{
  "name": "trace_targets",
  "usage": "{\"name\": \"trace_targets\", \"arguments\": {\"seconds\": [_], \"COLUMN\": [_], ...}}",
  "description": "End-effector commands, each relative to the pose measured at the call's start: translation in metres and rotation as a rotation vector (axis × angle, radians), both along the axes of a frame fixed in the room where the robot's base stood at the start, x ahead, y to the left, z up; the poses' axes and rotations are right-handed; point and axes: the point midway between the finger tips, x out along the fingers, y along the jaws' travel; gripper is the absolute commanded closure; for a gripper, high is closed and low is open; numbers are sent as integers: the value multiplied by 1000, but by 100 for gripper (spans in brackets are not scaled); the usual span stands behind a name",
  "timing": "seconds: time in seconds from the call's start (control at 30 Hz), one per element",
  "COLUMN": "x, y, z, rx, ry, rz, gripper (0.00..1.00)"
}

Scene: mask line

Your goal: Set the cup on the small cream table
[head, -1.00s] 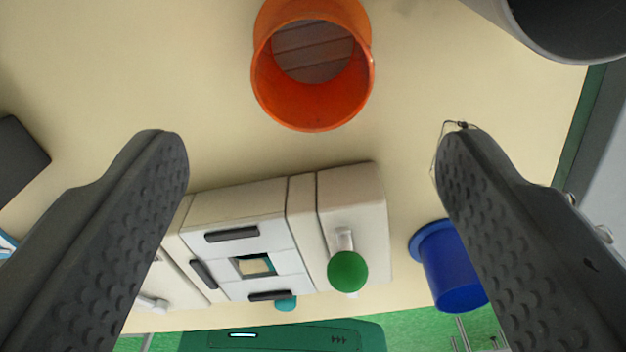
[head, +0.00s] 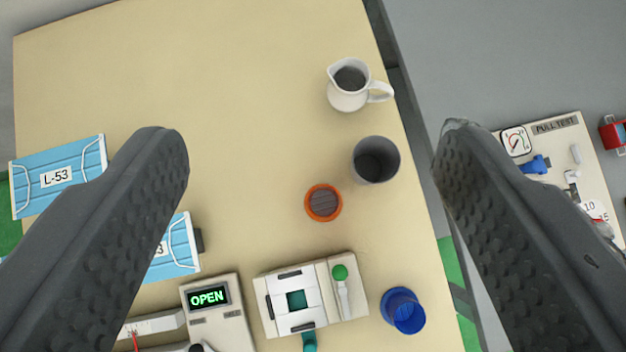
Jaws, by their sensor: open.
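My gripper (head: 311,135) is open and empty, its two dark textured fingers spread wide, high above a cream tabletop (head: 240,60). Several cup-like vessels stand on the table, seen from above between the fingers. A small orange cup (head: 310,214) has a brown striped inside. A dark grey cup (head: 376,160) stands just behind and right of it. A blue cup (head: 403,312) is near the front right edge. I cannot tell which one the task means. No separate small cream table is clear to me.
A white jug (head: 345,97) stands behind the grey cup. A white device with a green knob (head: 340,272), an OPEN display box (head: 208,297) and blue masks (head: 58,178) lie toward the front and left. A PULL TEST board (head: 560,150) is at right. The table's back left is clear.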

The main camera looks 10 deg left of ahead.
Motion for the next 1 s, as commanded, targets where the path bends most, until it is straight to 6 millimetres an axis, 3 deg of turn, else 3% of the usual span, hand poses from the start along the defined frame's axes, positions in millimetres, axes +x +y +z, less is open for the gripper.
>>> {"name": "trace_targets", "arguments": {"seconds": [0.03,0.2,0.4,0.6,1.0], "x": [-12,-52,-95,-114,-114], "y": [-2,-5,-4,-5,-5], "z": [26,103,167,190,190], "rx": [1,3,0,-3,-3], "ry": [-64,-272,-458,-527,-530], "rz": [-9,-35,-65,-76,-76], "gripper": [32,32,32,32,32]}}
